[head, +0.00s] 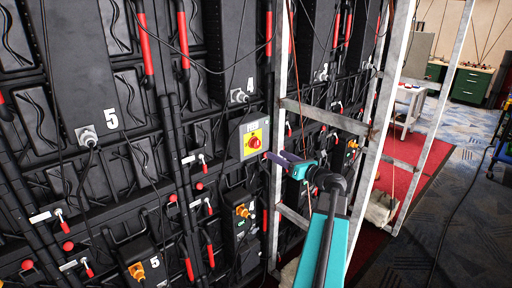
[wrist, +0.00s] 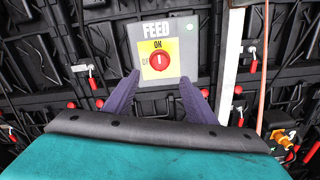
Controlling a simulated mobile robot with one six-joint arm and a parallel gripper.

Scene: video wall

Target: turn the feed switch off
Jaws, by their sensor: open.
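The feed switch is a red round knob (wrist: 159,61) on a yellow plate, on a grey box marked FEED (wrist: 188,32). A pale mark on the knob stands upright, toward the ON label above it; an OFF label shows partly at the left. In the head view the red knob (head: 254,142) is on the black wall between panels. My gripper (wrist: 160,77) is open and empty. Its two purple fingers reach toward the box, one to each lower side of the knob, apart from it as far as I can tell. In the head view my gripper (head: 270,156) is just right of and below the knob.
A pale metal frame post (head: 276,130) stands close right of the box, with a crossbar (head: 325,116) behind my arm. Loose black cables hang over the wall. Orange connectors (head: 242,211) sit below. Open floor (head: 440,200) lies to the right.

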